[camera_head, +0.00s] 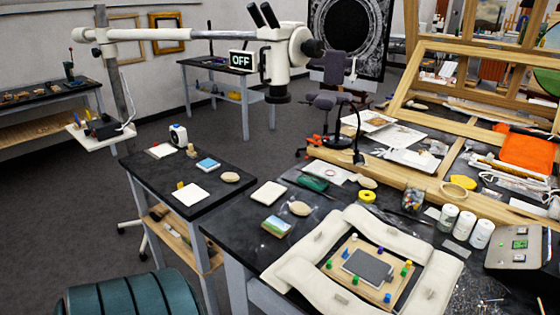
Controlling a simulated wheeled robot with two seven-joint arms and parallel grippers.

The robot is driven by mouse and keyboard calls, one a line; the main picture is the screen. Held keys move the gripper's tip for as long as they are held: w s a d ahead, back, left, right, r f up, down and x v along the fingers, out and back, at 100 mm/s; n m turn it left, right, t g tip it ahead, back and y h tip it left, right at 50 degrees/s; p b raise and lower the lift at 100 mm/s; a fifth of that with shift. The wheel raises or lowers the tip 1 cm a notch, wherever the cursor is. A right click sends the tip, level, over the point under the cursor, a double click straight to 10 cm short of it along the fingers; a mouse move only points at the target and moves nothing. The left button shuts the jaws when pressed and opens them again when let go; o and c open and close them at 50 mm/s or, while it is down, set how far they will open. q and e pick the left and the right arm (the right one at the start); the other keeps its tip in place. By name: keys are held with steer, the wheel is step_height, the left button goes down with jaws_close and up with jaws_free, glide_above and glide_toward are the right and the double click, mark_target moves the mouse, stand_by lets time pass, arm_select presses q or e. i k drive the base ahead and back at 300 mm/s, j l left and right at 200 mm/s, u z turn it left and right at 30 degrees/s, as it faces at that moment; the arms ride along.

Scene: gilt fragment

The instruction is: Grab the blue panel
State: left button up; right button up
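A small flat panel with a light blue top (208,165) and a pale edge lies on the dark top of the small left table (150,178). It lies behind a white square block (191,191) and to the left of a beige oval pad (230,177). Nothing covers it. A second small panel (276,225), painted in blue and green, lies near the left edge of the larger work table. Neither of my grippers shows in the head view.
A microscope (285,55) on a boom hangs above and behind the tables. White padded cushions (345,222) surround a wooden board (385,296) with coloured clamps. A ribbed teal object (130,297) stands at the bottom left. Open floor (65,205) lies left.

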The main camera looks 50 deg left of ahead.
mark_target(274, 225)
steer(key=i, duration=0.35)
steer(key=u, duration=1.95)
